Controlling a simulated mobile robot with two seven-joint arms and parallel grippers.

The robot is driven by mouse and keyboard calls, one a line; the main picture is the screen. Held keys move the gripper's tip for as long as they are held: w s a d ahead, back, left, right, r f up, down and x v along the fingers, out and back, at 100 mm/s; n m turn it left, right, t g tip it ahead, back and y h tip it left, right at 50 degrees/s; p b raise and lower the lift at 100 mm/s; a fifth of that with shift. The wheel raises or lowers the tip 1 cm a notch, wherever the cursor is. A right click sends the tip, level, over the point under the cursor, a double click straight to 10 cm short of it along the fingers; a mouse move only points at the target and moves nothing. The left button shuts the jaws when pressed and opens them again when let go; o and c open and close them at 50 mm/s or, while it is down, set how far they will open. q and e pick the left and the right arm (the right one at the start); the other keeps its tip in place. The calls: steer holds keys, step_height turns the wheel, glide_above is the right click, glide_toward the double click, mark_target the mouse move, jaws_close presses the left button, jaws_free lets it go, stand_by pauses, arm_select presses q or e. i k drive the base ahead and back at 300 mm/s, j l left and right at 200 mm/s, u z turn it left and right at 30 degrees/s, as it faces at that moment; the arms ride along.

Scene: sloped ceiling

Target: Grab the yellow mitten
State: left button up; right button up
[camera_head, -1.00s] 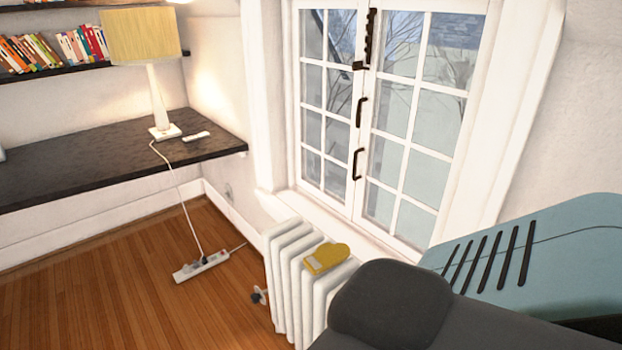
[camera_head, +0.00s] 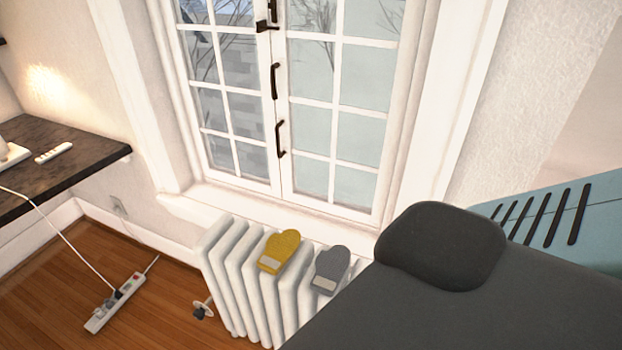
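The yellow mitten (camera_head: 279,250) lies flat on top of the white radiator (camera_head: 238,275) under the window. It has a pale cuff at its near end. A grey mitten (camera_head: 331,268) lies just to its right on the same radiator, apart from it. Neither of my grippers shows in the head view.
A dark grey padded seat (camera_head: 430,310) with a rounded cushion fills the lower right, close to the radiator's right side. A power strip (camera_head: 114,303) with cables lies on the wooden floor (camera_head: 165,325) at left. A dark desk (camera_head: 60,170) stands at the left wall.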

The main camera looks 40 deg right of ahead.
mark_target(280, 248)
steer(key=i+z, duration=0.15)
steer(key=z, duration=0.3)
steer(key=i+j+z, duration=0.1)
steer(key=z, duration=0.35)
steer(key=i+j+z, duration=0.1)
steer(key=z, duration=0.35)
steer(key=i+j+z, duration=0.15)
steer(key=z, duration=0.25)
steer(key=i+j+z, duration=0.3)
steer(key=z, duration=0.15)
